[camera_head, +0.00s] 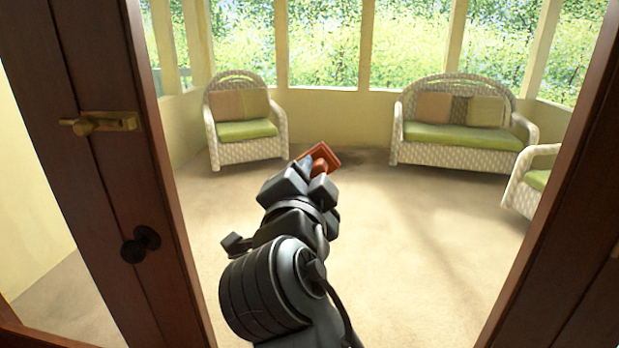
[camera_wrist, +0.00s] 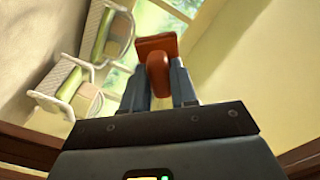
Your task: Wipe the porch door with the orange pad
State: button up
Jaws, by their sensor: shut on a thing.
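My gripper (camera_wrist: 161,82) is shut on the orange pad (camera_wrist: 157,44) by its rounded orange handle, as the wrist view shows. In the head view the orange pad (camera_head: 325,157) sticks out beyond the dark jaws, held in the air over the porch floor. The pad touches no surface that I can make out. The porch door (camera_head: 92,170) is dark brown wood, with a brass latch (camera_head: 100,122) and a dark round knob (camera_head: 140,243). It stands at the left of the head view. My gripper is to the right of it and farther into the porch, apart from it.
Another dark wood panel or frame (camera_head: 570,215) stands at the right. A wicker armchair (camera_head: 243,120) and a wicker loveseat (camera_head: 463,122) with green cushions stand by the windows. Part of another wicker chair (camera_head: 532,181) shows at the right. The carpeted floor (camera_head: 420,240) between is clear.

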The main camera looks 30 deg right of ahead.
aim_at(336, 171)
jog(key=shift+b+x, duration=0.35)
jog(key=shift+x, duration=0.6)
dwell(0.6)
jog(key=shift+s+d+b, duration=0.4)
jog(key=shift+s+d, duration=0.7)
jog(key=shift+d, duration=0.25)
jog(key=shift+s+d+b, duration=0.15)
jog(key=shift+s+d, duration=0.85)
jog(key=shift+d, duration=0.5)
jog(key=shift+s+d+b, duration=0.2)
jog(key=shift+s+d, duration=0.85)
jog(key=shift+d, duration=0.4)
jog(key=shift+s+d+b, duration=0.15)
jog(key=shift+s+d, duration=0.85)
jog(key=shift+d, duration=0.5)
jog(key=shift+w+a+b, duration=1)
jog(key=shift+w+a, duration=0.45)
jog(key=shift+a, duration=0.45)
jog(key=shift+w+a+b, duration=1.05)
jog(key=shift+w+a, duration=0.35)
jog(key=shift+a, duration=0.5)
jog(key=shift+w+a+b, duration=1)
jog(key=shift+w+a, duration=0.45)
jog(key=shift+a, duration=0.45)
jog(key=shift+d, duration=0.1)
